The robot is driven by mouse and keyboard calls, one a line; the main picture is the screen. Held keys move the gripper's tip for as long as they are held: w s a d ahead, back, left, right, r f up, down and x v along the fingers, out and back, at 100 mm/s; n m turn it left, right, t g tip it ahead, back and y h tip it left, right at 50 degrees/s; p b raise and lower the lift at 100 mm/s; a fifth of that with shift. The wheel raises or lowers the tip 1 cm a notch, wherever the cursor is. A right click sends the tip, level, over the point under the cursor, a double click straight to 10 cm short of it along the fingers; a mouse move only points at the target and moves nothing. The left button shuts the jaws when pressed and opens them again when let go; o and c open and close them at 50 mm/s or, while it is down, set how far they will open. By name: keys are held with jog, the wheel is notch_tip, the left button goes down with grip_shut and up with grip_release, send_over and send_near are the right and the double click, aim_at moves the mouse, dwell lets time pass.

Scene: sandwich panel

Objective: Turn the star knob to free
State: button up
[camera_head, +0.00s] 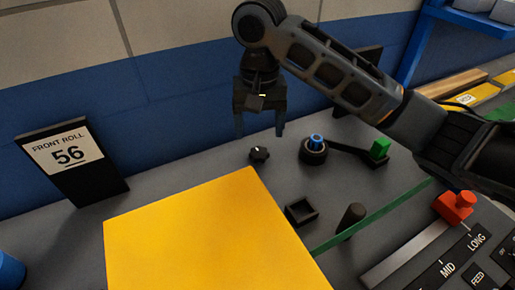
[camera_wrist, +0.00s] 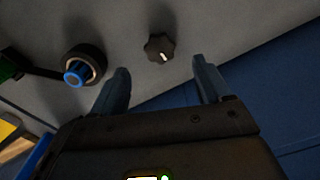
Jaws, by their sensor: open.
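The star knob (camera_head: 259,154) is a small black lobed knob with a pale pointer mark, standing on the grey panel. In the wrist view the star knob (camera_wrist: 160,48) lies just beyond the fingertips and between their lines, with its pale mark toward the lower side. My gripper (camera_head: 261,130) is open and empty, pointing down above the panel near the knob. In the wrist view my gripper (camera_wrist: 159,66) shows its two blue-grey fingers apart, with nothing between them. No label for free is readable in either view.
A black round knob with a blue top (camera_head: 316,143) stands right of the star knob, with a lever ending in a green block (camera_head: 380,149). A large yellow block (camera_head: 205,240) is in front. A "FRONT ROLL 56" sign (camera_head: 68,155) stands left. A red slider knob (camera_head: 455,205) is at right.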

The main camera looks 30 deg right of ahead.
aim_at(259, 152)
notch_tip(259, 152, down, 6)
jog(key=shift+f+b, duration=0.15)
jog(key=shift+b, duration=0.75)
jog(key=shift+c, duration=0.3)
jog(key=c, duration=1)
jog(key=shift+o, duration=0.2)
